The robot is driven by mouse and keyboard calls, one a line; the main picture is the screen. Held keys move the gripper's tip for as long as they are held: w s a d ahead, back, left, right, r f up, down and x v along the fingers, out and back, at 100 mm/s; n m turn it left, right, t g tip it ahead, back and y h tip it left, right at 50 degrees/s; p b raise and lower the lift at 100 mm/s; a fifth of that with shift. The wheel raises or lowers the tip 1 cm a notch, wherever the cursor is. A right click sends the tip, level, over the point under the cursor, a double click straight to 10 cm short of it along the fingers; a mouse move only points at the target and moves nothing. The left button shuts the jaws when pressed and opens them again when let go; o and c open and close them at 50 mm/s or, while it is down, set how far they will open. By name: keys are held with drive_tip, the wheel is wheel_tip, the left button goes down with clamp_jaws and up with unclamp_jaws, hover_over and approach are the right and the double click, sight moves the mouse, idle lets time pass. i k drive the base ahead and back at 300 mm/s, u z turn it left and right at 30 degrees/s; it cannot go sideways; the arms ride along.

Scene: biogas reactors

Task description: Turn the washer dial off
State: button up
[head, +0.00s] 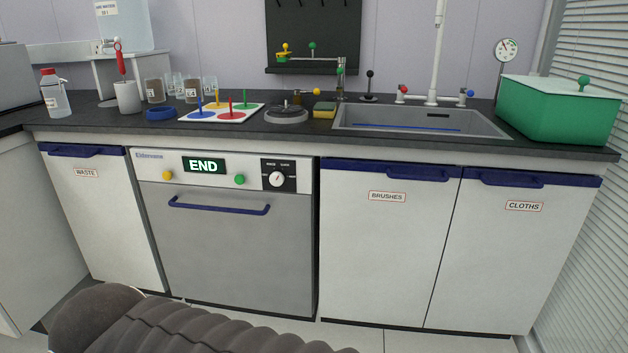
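The washer (235,240) is built in under the counter, left of centre in the head view. Its door is shut, with a blue bar handle (218,208). Its display (204,165) reads END. The washer dial (277,179) is a round white knob on a black plate at the right of the control panel. The dial's pointer looks roughly upright, but its small labels are too small to read surely. A yellow button (167,174) and a green button (239,179) sit on the same panel. My gripper is not in view.
The black counter (310,129) carries jars, a colored peg board (222,112), a sink (420,121) and a green box (558,112). Cabinets marked WASTE (104,215), BRUSHES (385,240) and CLOTHS (510,250) flank the washer, all shut. Nothing blocks the dial.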

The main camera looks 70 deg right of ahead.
sight(277, 179)
drive_tip(key=z, duration=1.9)
drive_tip(key=i, duration=0.4)
drive_tip(key=z, duration=0.55)
